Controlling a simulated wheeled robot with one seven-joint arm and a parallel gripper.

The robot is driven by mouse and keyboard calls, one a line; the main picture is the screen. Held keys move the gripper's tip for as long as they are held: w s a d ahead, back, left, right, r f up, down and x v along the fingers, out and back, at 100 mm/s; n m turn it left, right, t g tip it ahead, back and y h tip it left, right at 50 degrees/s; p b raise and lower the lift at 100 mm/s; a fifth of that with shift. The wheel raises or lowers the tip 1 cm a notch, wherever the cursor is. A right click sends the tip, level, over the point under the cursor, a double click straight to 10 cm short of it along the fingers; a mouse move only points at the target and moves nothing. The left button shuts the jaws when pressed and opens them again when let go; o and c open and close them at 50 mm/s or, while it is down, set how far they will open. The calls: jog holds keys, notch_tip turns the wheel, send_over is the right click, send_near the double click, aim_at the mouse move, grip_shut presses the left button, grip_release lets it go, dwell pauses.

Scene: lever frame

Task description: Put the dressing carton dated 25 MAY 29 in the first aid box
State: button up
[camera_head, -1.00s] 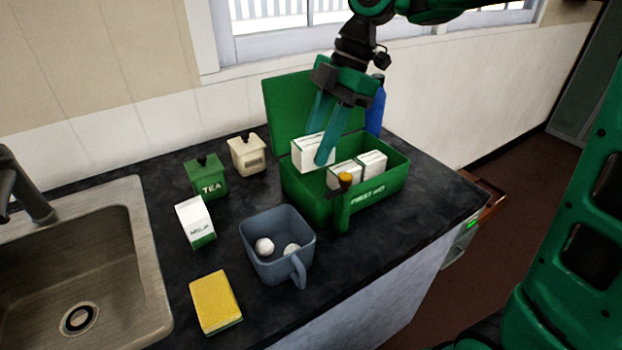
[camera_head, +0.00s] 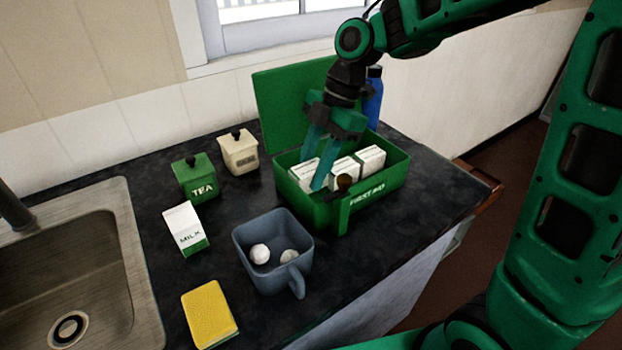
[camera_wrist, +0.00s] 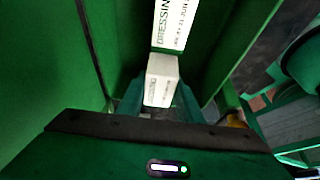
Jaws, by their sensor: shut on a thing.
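The green first aid box (camera_head: 366,196) stands open on the dark counter, its lid (camera_head: 285,112) raised at the back. My gripper (camera_head: 311,172) reaches down into its left part, shut on a white dressing carton (camera_head: 303,173). The held carton (camera_wrist: 161,82) also shows between the fingers in the wrist view; its date cannot be read. Two more white cartons, a middle one (camera_head: 344,170) and a right one (camera_head: 371,158), sit in the box to the right. One printed carton (camera_wrist: 174,22) lies just beyond the held one in the wrist view; its small print is unclear.
A small brown-topped object (camera_head: 344,182) is at the box's front. A blue bottle (camera_head: 373,98) stands behind. To the left are a grey-blue container (camera_head: 272,262) with white balls, a milk carton (camera_head: 185,228), a tea canister (camera_head: 196,178), a cream canister (camera_head: 239,152) and a yellow sponge (camera_head: 209,314).

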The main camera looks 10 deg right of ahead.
jog(key=shift+f, duration=1.5)
jog(key=o, duration=1.1)
jog(key=shift+f, duration=0.1)
jog(key=v, duration=1.2)
